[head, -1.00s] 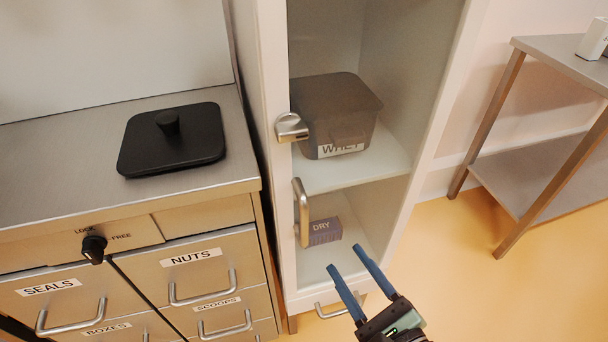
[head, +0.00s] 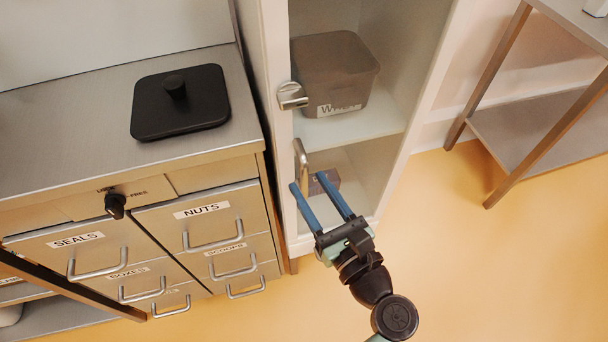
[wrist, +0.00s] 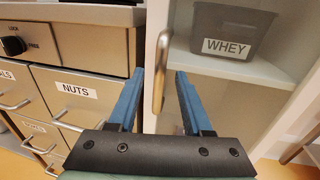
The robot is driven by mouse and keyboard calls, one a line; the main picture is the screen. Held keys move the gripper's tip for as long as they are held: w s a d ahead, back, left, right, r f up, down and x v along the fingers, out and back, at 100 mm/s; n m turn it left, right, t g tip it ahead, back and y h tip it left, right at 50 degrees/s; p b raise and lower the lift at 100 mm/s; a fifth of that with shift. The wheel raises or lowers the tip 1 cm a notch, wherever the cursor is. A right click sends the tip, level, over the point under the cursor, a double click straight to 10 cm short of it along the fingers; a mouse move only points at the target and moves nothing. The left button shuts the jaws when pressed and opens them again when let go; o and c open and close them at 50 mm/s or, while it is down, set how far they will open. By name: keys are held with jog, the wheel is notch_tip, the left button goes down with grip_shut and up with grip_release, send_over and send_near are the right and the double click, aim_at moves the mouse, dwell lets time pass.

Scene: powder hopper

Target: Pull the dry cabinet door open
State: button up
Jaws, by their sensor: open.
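The tall white dry cabinet (head: 274,120) stands at the centre of the head view. Its front looks clear, apparently a closed glass door. A metal latch (head: 292,96) sits at the left edge. Below it is the upright bar handle (head: 301,158), which also shows in the wrist view (wrist: 160,75). My gripper (head: 309,175) is open and empty, its blue fingers pointing toward the handle. In the wrist view the handle appears between the fingertips (wrist: 160,72), with gaps on both sides. Whether the tips reach its depth I cannot tell.
A grey WHEY tub (head: 334,75) stands on the cabinet's shelf. Left is a steel counter (head: 70,120) with a black lid (head: 180,102) and labelled drawers (head: 207,228). A steel table (head: 540,125) stands right. The floor (head: 470,260) between is clear.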

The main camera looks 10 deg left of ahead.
aim_at(306, 181)
jog(key=shift+x, duration=1.65)
grip_shut()
